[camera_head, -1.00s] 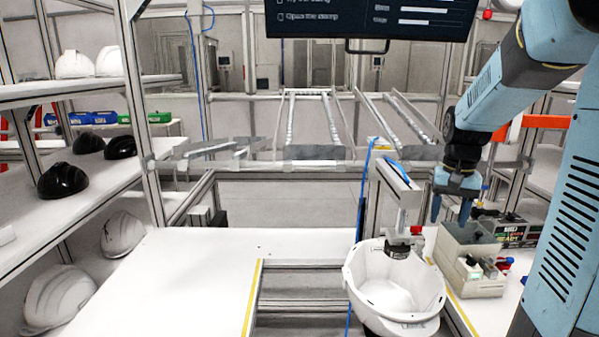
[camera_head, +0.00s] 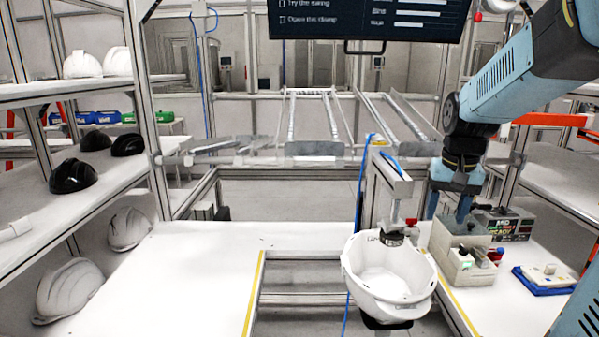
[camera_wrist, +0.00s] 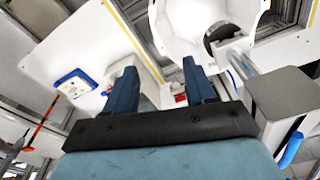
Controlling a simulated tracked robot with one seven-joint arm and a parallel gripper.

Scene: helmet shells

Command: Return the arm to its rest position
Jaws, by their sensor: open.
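My gripper (camera_head: 449,208) is on the right in the head view, pointing down above and behind a grey bin (camera_head: 462,262) of small parts. In the wrist view my gripper (camera_wrist: 163,85) shows two blue fingers spread apart with nothing between them. The white helmet shell (camera_head: 385,285) is at the centre right in the head view, held at a clamp (camera_head: 392,238). The shell also shows at the top of the wrist view (camera_wrist: 185,30). My gripper is apart from the shell.
A blue tray with a white device (camera_head: 545,278) lies right of the bin. A small display box (camera_head: 503,224) stands behind it. Shelves with black helmets (camera_head: 72,176) and white helmets (camera_head: 68,290) line the left. The left white table (camera_head: 170,275) is clear.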

